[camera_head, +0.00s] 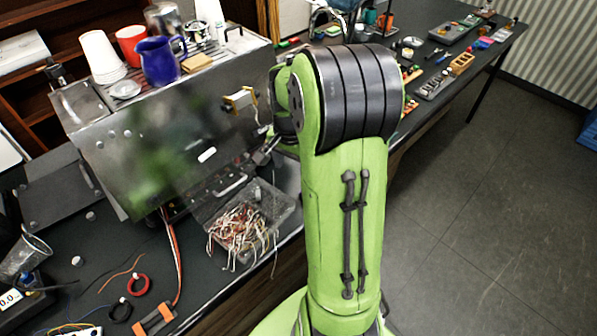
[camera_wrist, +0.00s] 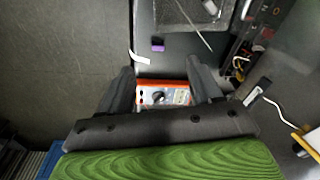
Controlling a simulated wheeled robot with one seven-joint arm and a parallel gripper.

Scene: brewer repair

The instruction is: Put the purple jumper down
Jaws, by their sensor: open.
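A small purple block (camera_wrist: 157,46), which looks like the purple jumper, lies on the dark bench top near its left edge in the wrist view. My gripper (camera_wrist: 160,67) is open, with a dark finger on each side. The block is just beyond the fingertips, between their lines, and apart from both fingers. In the head view my green arm covers much of the bench, and I cannot make out the jumper there.
An orange and white meter (camera_wrist: 163,94) shows between my fingers, with a white strip (camera_wrist: 140,57) near the left fingertip. The metal brewer housing (camera_head: 170,130) and a clear tray of wires (camera_head: 250,215) stand left of my arm. Open floor (camera_head: 480,220) lies to the right.

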